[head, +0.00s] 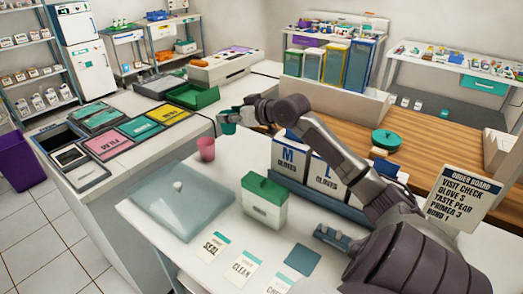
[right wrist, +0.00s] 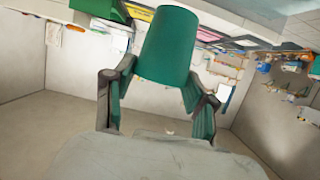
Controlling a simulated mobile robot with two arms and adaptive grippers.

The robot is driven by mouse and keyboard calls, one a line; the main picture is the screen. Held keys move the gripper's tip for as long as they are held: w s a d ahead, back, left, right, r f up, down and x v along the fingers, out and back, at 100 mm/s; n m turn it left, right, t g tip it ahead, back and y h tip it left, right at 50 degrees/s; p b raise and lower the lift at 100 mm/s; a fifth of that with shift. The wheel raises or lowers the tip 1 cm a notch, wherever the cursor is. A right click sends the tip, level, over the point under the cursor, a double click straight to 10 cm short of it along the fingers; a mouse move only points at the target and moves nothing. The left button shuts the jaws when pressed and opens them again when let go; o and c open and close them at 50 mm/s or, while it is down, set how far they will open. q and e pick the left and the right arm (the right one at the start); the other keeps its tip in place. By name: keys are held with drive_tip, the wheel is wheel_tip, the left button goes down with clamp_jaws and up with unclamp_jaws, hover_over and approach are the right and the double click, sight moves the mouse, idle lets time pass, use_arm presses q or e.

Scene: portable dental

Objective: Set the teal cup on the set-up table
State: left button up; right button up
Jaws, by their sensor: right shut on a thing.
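My right gripper (head: 240,114) is shut on the teal cup (head: 229,127), holding it above the back edge of the white table (head: 300,232). In the right wrist view the teal cup (right wrist: 168,45) sits between the two fingers of the right gripper (right wrist: 160,84). A pink cup (head: 206,148) stands just below and left of the teal cup, at the back of the white table. I cannot tell from the frames which surface is named the set-up table. My left gripper is out of view.
A translucent blue pad (head: 170,215) with a small white item, a green-lidded box (head: 264,203), glove boxes (head: 303,165) and cards (head: 245,265) crowd the white table. The counter at left holds labelled trays (head: 108,145). An order board (head: 461,195) stands at right.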

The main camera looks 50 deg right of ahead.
wheel_tip(320, 180, down, 17)
drive_tip(key=shift+f, duration=0.15)
idle(0.5)
drive_tip(key=o, duration=0.8)
drive_tip(key=shift+f, duration=0.1)
drive_tip(key=shift+o, duration=0.2)
drive_tip(key=shift+r, duration=0.25)
drive_tip(key=shift+s+f, duration=0.1)
drive_tip(key=shift+s, duration=0.25)
drive_tip(key=a+v, duration=0.1)
drive_tip(key=v, duration=1)
drive_tip(key=shift+d, duration=0.5)
